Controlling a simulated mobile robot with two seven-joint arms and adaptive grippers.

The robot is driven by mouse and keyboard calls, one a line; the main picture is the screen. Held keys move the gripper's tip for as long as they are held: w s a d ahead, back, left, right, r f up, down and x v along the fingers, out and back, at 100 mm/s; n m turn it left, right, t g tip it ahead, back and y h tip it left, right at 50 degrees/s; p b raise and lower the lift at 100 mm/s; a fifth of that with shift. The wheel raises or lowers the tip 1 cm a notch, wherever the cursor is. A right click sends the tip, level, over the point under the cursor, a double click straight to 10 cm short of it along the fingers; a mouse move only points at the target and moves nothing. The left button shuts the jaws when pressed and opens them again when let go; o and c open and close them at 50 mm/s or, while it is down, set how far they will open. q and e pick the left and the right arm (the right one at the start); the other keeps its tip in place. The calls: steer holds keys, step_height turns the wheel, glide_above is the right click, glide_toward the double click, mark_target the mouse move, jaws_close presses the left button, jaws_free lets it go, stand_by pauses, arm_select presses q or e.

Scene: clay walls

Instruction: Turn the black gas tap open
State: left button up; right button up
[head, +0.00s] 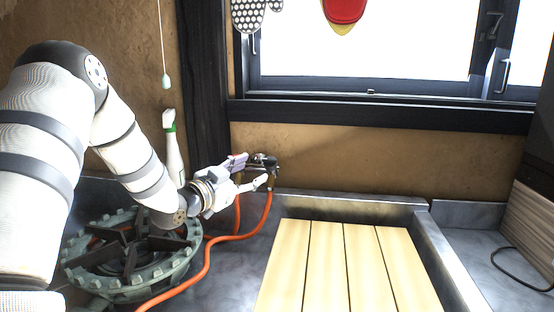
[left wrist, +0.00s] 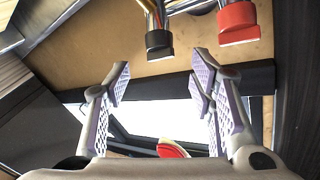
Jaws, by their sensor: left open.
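The black gas tap (left wrist: 159,42) shows at the top of the left wrist view, on a metal pipe. A red tap (left wrist: 238,22) sits beside it on the right in that view. In the head view, the valve fitting (head: 264,160) is on the back wall, partly hidden by my left gripper (head: 253,174). My left gripper is open and empty, also seen in the left wrist view (left wrist: 160,78). The black tap lies just beyond the gap between its fingertips, apart from them as far as I can see. My right gripper is not in view.
An orange hose (head: 208,255) runs from the fitting past a round green gas burner (head: 130,285). A spray bottle (head: 173,155) stands behind my arm. A slatted wooden board (head: 327,265) lies at the front. A window (head: 365,45) is above.

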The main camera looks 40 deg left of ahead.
mark_target(269, 162)
arm_select(q)
steer(key=w, duration=0.9)
steer(key=shift+w+a, duration=0.1)
steer(key=shift+a, duration=0.2)
